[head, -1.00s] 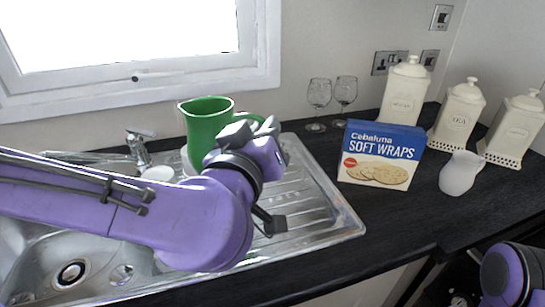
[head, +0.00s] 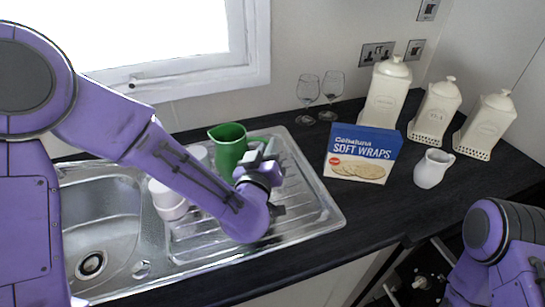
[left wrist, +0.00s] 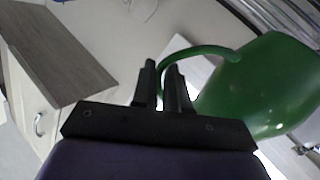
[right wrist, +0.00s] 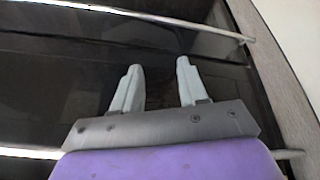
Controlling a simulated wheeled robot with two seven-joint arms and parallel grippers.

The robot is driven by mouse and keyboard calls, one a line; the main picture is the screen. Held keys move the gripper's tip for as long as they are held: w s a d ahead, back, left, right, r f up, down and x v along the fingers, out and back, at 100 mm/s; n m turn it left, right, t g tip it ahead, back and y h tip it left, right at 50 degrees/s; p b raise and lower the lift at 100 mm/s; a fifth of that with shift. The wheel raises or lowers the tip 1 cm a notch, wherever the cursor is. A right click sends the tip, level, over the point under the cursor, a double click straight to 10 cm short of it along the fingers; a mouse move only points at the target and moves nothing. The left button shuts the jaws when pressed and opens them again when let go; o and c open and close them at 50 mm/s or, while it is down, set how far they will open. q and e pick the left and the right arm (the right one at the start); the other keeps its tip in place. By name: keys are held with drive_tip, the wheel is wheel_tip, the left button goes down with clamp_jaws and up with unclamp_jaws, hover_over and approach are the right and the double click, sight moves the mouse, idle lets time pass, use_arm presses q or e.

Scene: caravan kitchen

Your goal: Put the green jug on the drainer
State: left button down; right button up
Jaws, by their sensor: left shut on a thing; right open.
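The green jug (head: 228,150) is upright over the back part of the ribbed metal drainer (head: 300,205) in the head view. My arm hides its base, so I cannot tell if it touches the drainer. My left gripper (head: 262,163) is at the jug's right side, shut on its handle. In the left wrist view the green handle (left wrist: 200,50) runs to the fingers (left wrist: 163,80), and the jug body (left wrist: 262,88) is to the right. My right gripper (right wrist: 158,80) is open and empty in the right wrist view, in front of a dark panel with metal bars.
White crockery (head: 168,199) stands left of the jug, partly behind my arm. Two wine glasses (head: 318,95), a Soft Wraps box (head: 361,153), a small white jug (head: 433,169) and cream canisters (head: 435,112) stand right of the drainer. The sink bowl (head: 105,225) is left.

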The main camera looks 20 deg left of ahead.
use_arm(q)
drive_tip(key=f, duration=0.3)
drive_tip(key=shift+w+f, duration=0.25)
drive_tip(key=shift+f, duration=0.1)
drive_tip(key=c, duration=1.6)
unclamp_jaws()
drive_tip(key=shift+s, duration=0.1)
drive_tip(key=o, duration=0.5)
drive_tip(key=shift+c, duration=0.2)
